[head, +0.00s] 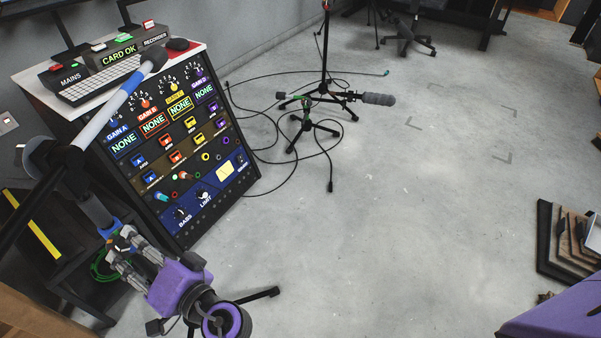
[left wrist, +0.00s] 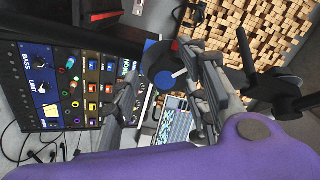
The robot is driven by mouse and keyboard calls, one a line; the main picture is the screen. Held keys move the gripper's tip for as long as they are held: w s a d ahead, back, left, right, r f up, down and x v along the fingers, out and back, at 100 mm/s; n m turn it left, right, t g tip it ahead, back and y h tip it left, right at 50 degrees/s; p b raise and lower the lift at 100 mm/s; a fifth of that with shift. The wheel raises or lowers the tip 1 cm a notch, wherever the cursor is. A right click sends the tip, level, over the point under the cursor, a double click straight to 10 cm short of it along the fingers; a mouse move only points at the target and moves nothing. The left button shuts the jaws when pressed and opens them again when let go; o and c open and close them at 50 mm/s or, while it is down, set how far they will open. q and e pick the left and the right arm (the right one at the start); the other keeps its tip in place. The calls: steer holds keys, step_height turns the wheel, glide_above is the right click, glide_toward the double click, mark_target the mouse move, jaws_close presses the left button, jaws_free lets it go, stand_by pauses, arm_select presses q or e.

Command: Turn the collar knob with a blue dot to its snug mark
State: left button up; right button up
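A stand tube (head: 95,210) comes down beside the rack from a slanting boom pole with a blue band near its upper end (head: 135,80). My left gripper (head: 122,243) is at the lower end of this tube, with its fingers around or beside the joint there; I cannot tell which. In the left wrist view my left gripper (left wrist: 165,95) has its two fingers apart. A bright blue round spot (left wrist: 164,80) on a dark part shows between them, and I cannot tell whether either finger touches it. The snug mark cannot be made out. My right gripper is not in view.
A rack of coloured knobs and NONE displays (head: 180,140) stands close behind the gripper, with a recorder (head: 120,50) on top. Black tripod feet (head: 265,295) lie near my wrist. Microphone stands (head: 320,95) and cables are farther back. The middle floor is clear.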

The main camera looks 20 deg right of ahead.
arm_select(q)
steer(key=shift+r, duration=0.1)
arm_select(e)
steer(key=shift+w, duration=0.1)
arm_select(q)
steer(key=v, duration=1.2)
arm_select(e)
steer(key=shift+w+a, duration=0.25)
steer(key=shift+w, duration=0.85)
arm_select(q)
steer(key=shift+r, duration=0.1)
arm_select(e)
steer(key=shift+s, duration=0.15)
